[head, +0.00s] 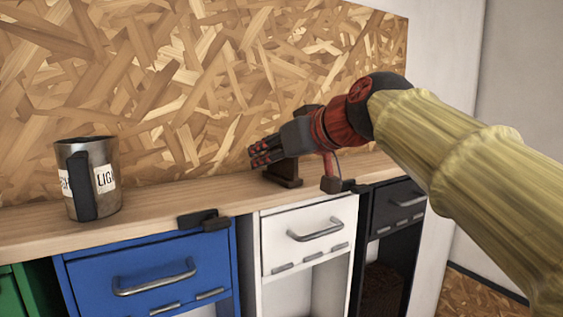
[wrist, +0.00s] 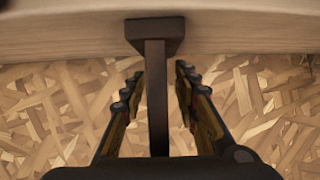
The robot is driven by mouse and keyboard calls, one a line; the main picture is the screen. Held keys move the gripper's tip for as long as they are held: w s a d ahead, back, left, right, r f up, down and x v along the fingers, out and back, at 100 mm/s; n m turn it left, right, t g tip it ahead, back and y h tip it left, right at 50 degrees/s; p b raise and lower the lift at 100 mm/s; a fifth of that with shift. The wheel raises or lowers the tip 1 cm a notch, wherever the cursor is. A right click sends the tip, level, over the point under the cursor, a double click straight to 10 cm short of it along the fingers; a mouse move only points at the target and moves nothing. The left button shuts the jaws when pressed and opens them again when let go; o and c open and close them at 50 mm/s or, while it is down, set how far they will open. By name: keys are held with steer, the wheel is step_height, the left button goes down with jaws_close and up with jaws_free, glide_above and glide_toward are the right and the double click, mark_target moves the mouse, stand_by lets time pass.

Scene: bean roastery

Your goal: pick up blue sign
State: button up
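No blue sign can be made out in either view. My gripper (head: 262,153) is above the counter in the head view, with its fingers pointing left. A dark brown stand (head: 285,180) is on the counter by the gripper, partly hidden behind it. In the wrist view a dark stand with a block-like base (wrist: 154,32) and a straight post shows between the fingers of my gripper (wrist: 157,82). The fingers are open, one on each side of the post, with a visible gap on both sides.
A metal mug (head: 75,200) with a black handle and white label stands at the left on the wooden counter (head: 150,215). Black pieces (head: 203,219) sit at the counter's front edge. Below are a blue drawer (head: 100,272), a white drawer (head: 285,228) and a black drawer (head: 385,220). A chipboard wall (head: 150,90) rises behind.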

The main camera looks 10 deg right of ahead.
steer(key=shift+c, duration=1.2)
jaws_close()
steer(key=shift+r, duration=0.15)
steer(key=shift+r, duration=0.6)
steer(key=s+a+r+b, duration=0.2)
steer(key=s+a+r, duration=0.5)
steer(key=s+r, duration=0.4)
steer(key=shift+s+r, duration=0.25)
steer(key=shift+s, duration=0.25)
